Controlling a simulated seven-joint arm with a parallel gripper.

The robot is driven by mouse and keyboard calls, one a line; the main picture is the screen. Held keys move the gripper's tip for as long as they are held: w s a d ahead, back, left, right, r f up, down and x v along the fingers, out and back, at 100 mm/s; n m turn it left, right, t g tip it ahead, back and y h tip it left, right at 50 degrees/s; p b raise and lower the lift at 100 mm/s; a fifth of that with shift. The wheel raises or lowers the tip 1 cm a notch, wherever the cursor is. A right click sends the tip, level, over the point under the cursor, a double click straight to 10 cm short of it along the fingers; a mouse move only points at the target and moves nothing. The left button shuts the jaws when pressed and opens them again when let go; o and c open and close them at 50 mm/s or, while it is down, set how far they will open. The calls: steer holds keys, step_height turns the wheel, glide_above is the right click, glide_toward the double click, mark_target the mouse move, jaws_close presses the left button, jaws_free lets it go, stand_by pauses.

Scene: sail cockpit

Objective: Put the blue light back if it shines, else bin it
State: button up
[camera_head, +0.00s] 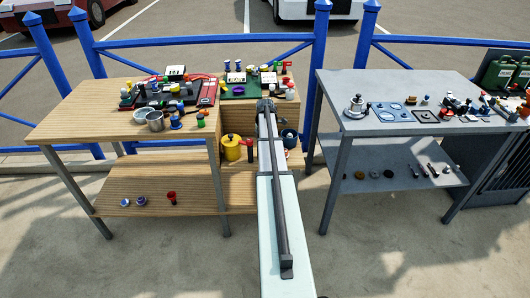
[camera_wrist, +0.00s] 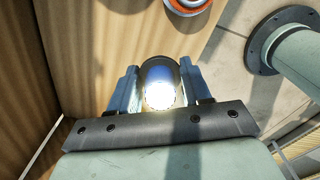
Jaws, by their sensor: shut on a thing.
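My gripper (camera_wrist: 158,84) is shut on a round lamp, the blue light (camera_wrist: 160,92), held between its two fingers in the wrist view. The light has a dark rim. Its face is bright white in the middle with a blue tint towards the top, so it looks lit. In the head view my gripper (camera_head: 268,106) is over the wooden bench unit, in front of its open cubby. The light cannot be made out there, hidden by my arm. No bin can be clearly identified.
The wooden bench (camera_head: 75,124) carries a dark red-edged panel, bowls and small parts. A yellow pot (camera_head: 232,149) and a dark blue pot (camera_head: 289,138) stand in the cubby. A grey table (camera_head: 352,125) is at right. An orange-ringed part (camera_wrist: 188,5) lies near my gripper.

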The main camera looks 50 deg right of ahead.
steer(key=shift+f, duration=1.6)
steer(key=shift+f, duration=0.15)
steer(key=o, duration=1.1)
steer(key=shift+c, duration=0.2)
step_height(320, 180, up, 12)
steer(key=shift+r, duration=0.15)
